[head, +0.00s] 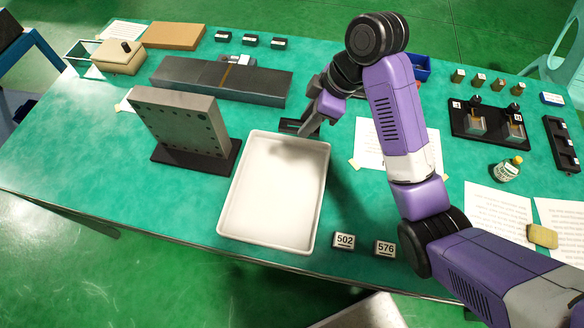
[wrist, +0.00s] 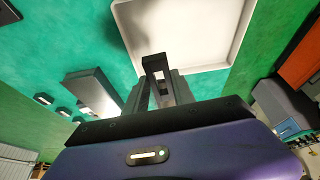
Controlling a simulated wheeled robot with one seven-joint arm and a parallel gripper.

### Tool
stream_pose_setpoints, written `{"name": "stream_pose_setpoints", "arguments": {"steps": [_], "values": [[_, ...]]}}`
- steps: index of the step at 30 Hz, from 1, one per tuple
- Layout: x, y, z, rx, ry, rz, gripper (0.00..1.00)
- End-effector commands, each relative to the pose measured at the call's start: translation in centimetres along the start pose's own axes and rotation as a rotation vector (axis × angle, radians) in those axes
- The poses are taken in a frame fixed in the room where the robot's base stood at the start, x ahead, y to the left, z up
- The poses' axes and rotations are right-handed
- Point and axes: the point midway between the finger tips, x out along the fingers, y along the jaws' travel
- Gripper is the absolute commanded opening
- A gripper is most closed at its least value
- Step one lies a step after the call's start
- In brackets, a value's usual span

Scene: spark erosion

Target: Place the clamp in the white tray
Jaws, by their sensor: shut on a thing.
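The white tray (head: 270,200) lies empty on the green table, left of my arm, and also fills the top of the wrist view (wrist: 205,35). My gripper (head: 308,128) is above the tray's far right corner, pointing down. In the wrist view my gripper (wrist: 158,90) is shut on a dark, angular piece, seemingly the clamp (wrist: 153,63). The fingers hide part of it. In the head view the clamp is hard to tell from the gripper. The held piece appears over the tray's near edge in the wrist view.
A grey drilled plate on a black base (head: 180,125) stands upright left of the tray. A long dark block (head: 220,82) lies behind. Tags 502 (head: 344,241) and 576 (head: 385,248) lie near the front edge.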

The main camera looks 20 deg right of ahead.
Motion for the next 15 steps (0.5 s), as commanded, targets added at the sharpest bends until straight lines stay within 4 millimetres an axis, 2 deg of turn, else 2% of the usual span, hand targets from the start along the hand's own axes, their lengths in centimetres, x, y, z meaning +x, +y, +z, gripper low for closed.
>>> {"name": "stream_pose_setpoints", "arguments": {"steps": [1, 15], "values": [[1.7, -0.2, 0.6, -0.002, 0.001, -0.004, 0.00], [11.0, -0.1, 4.6, 0.001, -0.001, -0.005, 0.00]]}}
